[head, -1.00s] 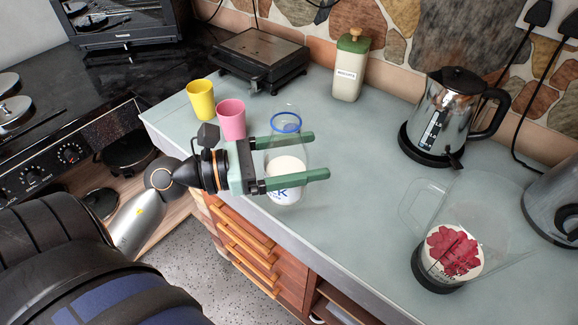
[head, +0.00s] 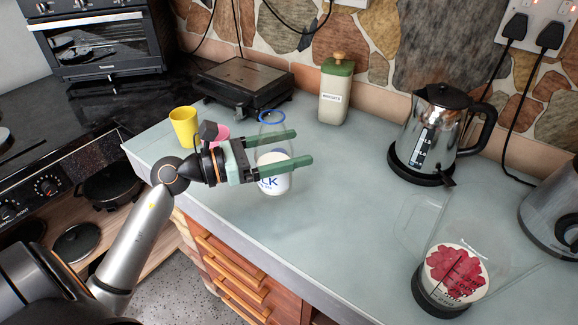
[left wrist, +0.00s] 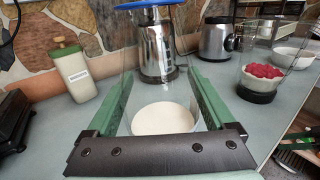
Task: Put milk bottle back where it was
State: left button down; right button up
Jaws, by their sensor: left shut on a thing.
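The milk bottle (head: 274,178) is clear glass with a blue ring at its mouth, white milk low inside and blue lettering. It is upright above the front left part of the grey counter; I cannot tell whether its base touches the counter. My left gripper (head: 304,147) is shut on it, with one green finger on each side. In the left wrist view the bottle (left wrist: 165,118) stands between the fingers (left wrist: 165,90), its blue rim at the top edge. My right gripper is not in view.
A yellow cup (head: 184,127) stands left of the gripper, and a pink cup (head: 221,132) is partly hidden behind it. A black grill (head: 243,84), a biscuits jar (head: 336,92) and a kettle (head: 432,130) stand behind. A blender jug (head: 455,270) is front right. The middle counter is clear.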

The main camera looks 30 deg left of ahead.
pick_arm(q)
jog(key=shift+w+a+f, duration=0.3)
jog(key=shift+w+f, duration=0.2)
jog(key=shift+f, duration=0.7)
jog(key=shift+w+a+f, duration=0.3)
jog(key=shift+w+f, duration=0.25)
jog(key=shift+f, duration=0.7)
jog(key=shift+w+a+f, duration=0.3)
jog(key=shift+w+f, duration=0.2)
jog(key=shift+f, duration=0.7)
jog(key=shift+f, duration=0.1)
jog(key=shift+f+b, duration=0.1)
jog(key=shift+b, duration=0.2)
grip_release()
